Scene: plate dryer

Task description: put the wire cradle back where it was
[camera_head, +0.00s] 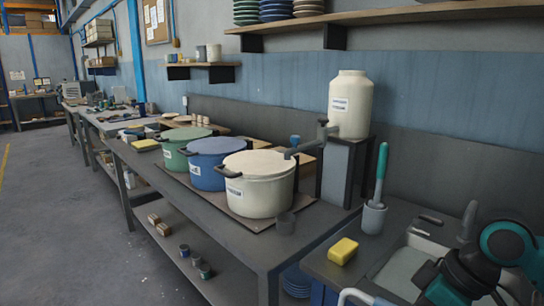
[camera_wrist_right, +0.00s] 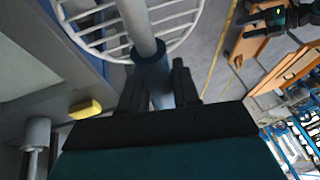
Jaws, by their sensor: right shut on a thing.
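In the right wrist view, my right gripper (camera_wrist_right: 158,82) is shut around the blue grip of the wire cradle (camera_wrist_right: 138,24). A pale rod runs from the grip towards the top edge, across a round white wire grid that is cut off by the frame. The cradle hangs over the floor beside the bench. In the head view my right arm comes in at the lower right, and its gripper is outside the picture. A pale curved bar shows at the bottom edge there; I cannot tell whether it belongs to the cradle.
A cream pot (camera_head: 262,192), a blue pot (camera_head: 207,170) and a green pot (camera_head: 172,158) stand on the bench. Near my right arm are a yellow sponge (camera_head: 343,251), a grey cup (camera_head: 373,219) with a teal-handled tool (camera_head: 381,168), and a sink (camera_head: 398,268). The floor at left is clear.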

